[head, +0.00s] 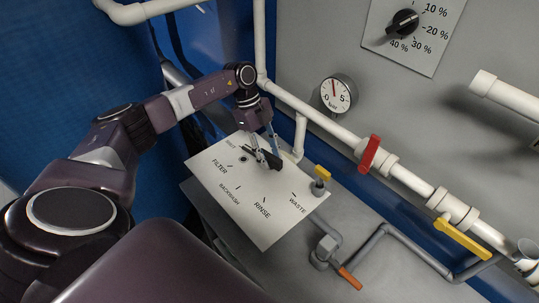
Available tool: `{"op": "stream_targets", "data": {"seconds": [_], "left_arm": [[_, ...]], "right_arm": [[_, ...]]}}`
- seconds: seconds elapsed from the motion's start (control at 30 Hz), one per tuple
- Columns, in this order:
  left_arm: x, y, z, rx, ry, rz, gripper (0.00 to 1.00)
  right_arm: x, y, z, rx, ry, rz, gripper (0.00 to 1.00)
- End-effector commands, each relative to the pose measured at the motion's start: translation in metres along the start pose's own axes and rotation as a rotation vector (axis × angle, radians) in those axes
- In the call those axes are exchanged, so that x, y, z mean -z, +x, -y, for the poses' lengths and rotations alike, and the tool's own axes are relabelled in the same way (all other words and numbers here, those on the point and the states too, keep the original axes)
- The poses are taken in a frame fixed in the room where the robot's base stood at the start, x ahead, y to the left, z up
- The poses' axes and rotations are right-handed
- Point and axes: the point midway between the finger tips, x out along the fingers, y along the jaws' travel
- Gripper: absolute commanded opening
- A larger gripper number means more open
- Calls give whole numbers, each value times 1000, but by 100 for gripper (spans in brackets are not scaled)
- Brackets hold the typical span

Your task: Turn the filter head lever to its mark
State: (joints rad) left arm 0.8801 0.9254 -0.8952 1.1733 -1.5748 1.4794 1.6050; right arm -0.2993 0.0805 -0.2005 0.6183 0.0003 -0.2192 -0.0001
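The white label plate (215,185) lies tilted on a grey surface and carries the words FILTER, BACKWASH, RINSE and WASTE with short dash marks. A black lever (272,161) sits near the plate's upper middle, partly hidden by my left gripper. My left gripper (263,148) points down at the plate, with its fingertips at the lever. Whether the fingers are closed on the lever is too small to tell. Which mark the lever points to is unclear. My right gripper is not in view.
White pipes with a red-handled valve (369,153) run along the wall behind. Small yellow-handled (322,172) and orange-handled (349,278) valves stand right of the plate. A gauge (336,95) and a black percent dial (403,23) are on the grey wall.

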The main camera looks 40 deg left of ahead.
Motion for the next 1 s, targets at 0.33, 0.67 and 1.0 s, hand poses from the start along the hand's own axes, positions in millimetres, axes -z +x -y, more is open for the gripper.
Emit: {"op": "stream_targets", "data": {"seconds": [0.33, 0.67, 1.0], "left_arm": [[0, -54, 1, 6, 0, 1, 33], [0, -111, 1, 3, 1, 0, 33], [0, -120, 0, 1, 1, 0, 33]], "right_arm": [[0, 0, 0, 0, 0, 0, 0], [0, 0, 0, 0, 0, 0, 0], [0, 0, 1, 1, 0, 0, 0]]}}
